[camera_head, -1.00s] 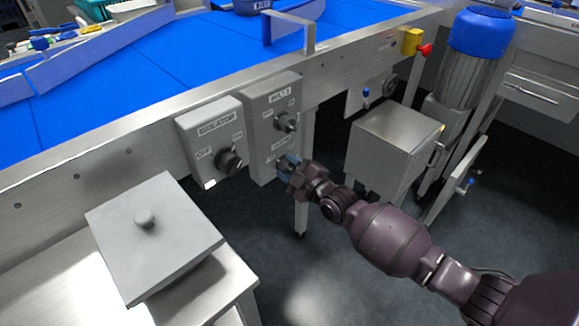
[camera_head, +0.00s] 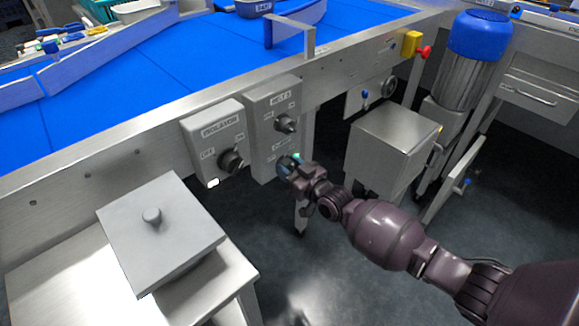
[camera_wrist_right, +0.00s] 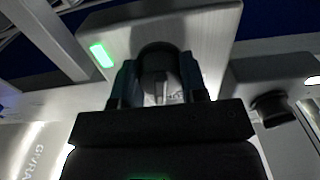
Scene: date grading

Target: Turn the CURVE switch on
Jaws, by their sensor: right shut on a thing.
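My right gripper (camera_head: 289,164) is at this lower knob. In the right wrist view the fingers (camera_wrist_right: 160,88) are shut on the dark round CURVE switch (camera_wrist_right: 158,60), one finger on each side. A green lamp (camera_wrist_right: 102,55) is lit on the box face beside the knob. A small green glint (camera_head: 297,156) also shows by the gripper in the head view. My left gripper is not in view.
The BELT 2 knob (camera_head: 286,124) is just above my gripper. A steel cabinet (camera_head: 393,145) is to the right. A lidded grey box (camera_head: 160,245) sits front left.

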